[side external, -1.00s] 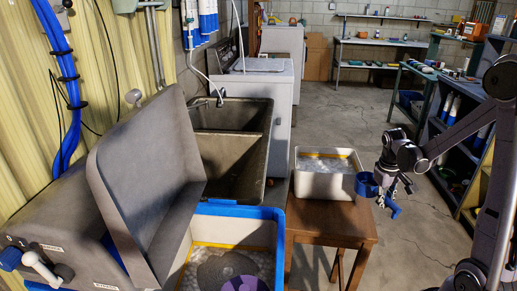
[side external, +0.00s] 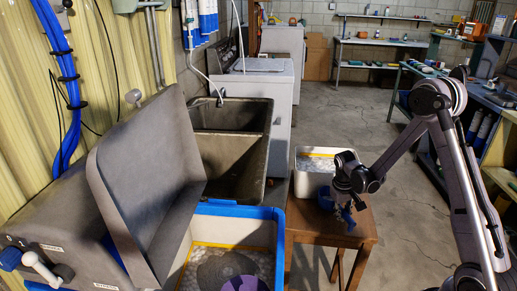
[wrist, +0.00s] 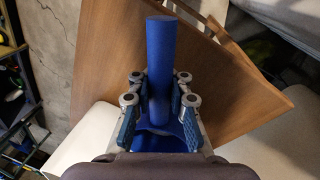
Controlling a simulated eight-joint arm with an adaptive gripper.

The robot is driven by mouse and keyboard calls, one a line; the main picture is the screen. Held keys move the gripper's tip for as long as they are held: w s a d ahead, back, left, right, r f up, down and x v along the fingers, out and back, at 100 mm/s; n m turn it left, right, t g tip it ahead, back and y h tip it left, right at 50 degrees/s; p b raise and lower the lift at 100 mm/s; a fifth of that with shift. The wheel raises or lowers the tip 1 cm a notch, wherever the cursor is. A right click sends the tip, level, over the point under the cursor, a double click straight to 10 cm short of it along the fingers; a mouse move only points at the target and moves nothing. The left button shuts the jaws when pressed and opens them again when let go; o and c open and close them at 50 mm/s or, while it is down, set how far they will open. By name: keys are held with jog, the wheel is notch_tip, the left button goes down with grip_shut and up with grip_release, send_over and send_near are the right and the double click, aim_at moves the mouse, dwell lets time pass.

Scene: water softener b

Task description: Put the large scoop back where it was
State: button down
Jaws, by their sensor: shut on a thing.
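My gripper (side external: 345,212) is shut on a blue scoop (side external: 325,198), which is over the right part of a small wooden table (side external: 325,228), close to the front of a white bin (side external: 303,178). In the wrist view, the fingers (wrist: 160,100) clamp the scoop's round blue handle (wrist: 161,50) from both sides. The scoop's cup is mostly hidden there below the fingers. Whether the scoop touches the tabletop is unclear. A purple object (side external: 243,284), perhaps another scoop, shows partly at the bottom edge inside the blue-rimmed tank.
The open blue-rimmed tank (side external: 283,235) holds pale granules and stands left of the table. A grey lid (side external: 145,150) stands raised beside it. A deep sink (side external: 265,160) is behind. The floor (side external: 410,215) to the right is clear.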

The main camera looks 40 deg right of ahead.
jog(key=shift+f, duration=1)
jog(key=shift+f, duration=0.1)
jog(key=c, duration=1.3)
grip_release()
jog(key=shift+o, duration=0.2)
notch_tip(320, 180, up, 12)
jog(key=a, duration=0.2)
jog(key=s+a+r+n+t, duration=0.1)
jog(key=s+a+r+t, duration=0.1)
jog(key=a+r, duration=0.2)
jog(key=s+a+r+n+t+y, duration=0.1)
jog(key=s+a+r+n+t, duration=0.1)
jog(key=a, duration=0.6)
jog(key=s+a+r+n+t, duration=0.1)
jog(key=s+a+r+t, duration=0.2)
jog(key=a+r, duration=0.3)
jog(key=shift+s+a+r+t+y, duration=0.2)
jog(key=shift+s+t+y, duration=0.2)
jog(key=shift+s, duration=0.2)
